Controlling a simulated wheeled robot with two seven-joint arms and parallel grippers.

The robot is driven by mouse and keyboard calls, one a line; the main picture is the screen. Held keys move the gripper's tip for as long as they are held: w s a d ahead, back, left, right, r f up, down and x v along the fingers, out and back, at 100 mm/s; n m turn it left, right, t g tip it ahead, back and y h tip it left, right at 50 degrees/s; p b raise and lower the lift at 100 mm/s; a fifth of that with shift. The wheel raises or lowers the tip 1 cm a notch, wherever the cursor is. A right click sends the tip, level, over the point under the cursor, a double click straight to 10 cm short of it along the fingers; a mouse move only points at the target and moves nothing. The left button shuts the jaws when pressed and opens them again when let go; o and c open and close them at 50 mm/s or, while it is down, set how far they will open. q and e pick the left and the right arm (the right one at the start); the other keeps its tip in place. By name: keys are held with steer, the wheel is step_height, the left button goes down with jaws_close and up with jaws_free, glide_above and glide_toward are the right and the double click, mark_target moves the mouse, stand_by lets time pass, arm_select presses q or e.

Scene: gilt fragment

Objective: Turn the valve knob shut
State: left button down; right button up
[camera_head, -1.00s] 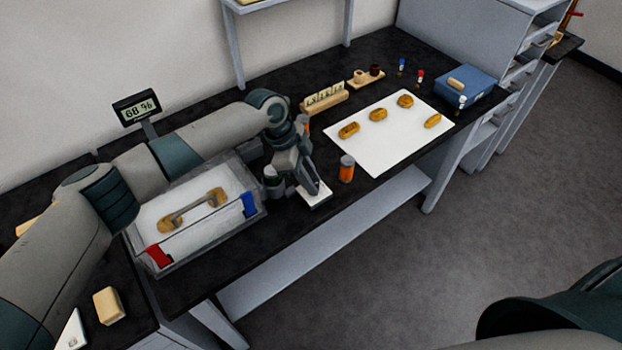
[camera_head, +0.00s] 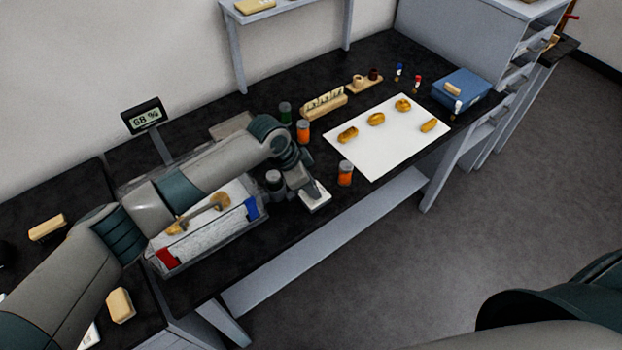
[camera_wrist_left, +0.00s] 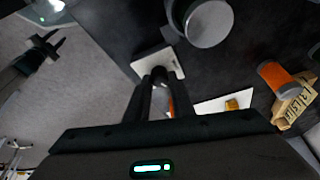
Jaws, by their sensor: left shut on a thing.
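The valve is a small white plate (camera_head: 316,199) near the front edge of the black bench, with a dark knob on it. The knob is mostly hidden by my fingers in the head view. In the wrist view the white plate (camera_wrist_left: 143,66) lies beyond my fingertips, and the dark knob (camera_wrist_left: 158,72) sits between them. My left gripper (camera_head: 309,190) reaches down over the plate and is shut on the knob; it also shows in the wrist view (camera_wrist_left: 158,82). The knob's turn angle cannot be read.
A clear case (camera_head: 175,269) holding a gilt fragment (camera_head: 198,213) stands left of the valve, under my arm. An orange jar (camera_head: 345,175) is close on the right, a grey-lidded jar (camera_head: 273,179) on the left. A white sheet (camera_head: 372,158) with several gilt pieces lies farther right.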

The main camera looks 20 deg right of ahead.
arm_select(q)
steer(key=n+p, duration=0.1)
steer(key=n, duration=0.1)
steer(key=n+t+p, duration=0.1)
steer(key=p, duration=0.1)
steer(key=shift+s+d+r+n, duration=0.1)
steer(key=shift+s+r+n, duration=0.1)
steer(key=shift+r+n, duration=0.15)
steer(key=n+t+p, duration=0.1)
steer(key=n+p, duration=0.1)
steer(key=shift+f+n+y, duration=0.15)
steer(key=shift+n+y, duration=0.2)
steer(key=shift+y, duration=0.05)
steer(key=shift+s+d+f+n+t, duration=0.1)
steer(key=shift+n+t, duration=0.4)
steer(key=shift+n, duration=0.4)
steer(key=shift+n+t+y, duration=0.5)
steer(key=shift+n+y, duration=0.4)
steer(key=shift+n, duration=1.2)
steer(key=c, duration=1.5)
jaws_free()
steer(key=shift+c, duration=0.2)
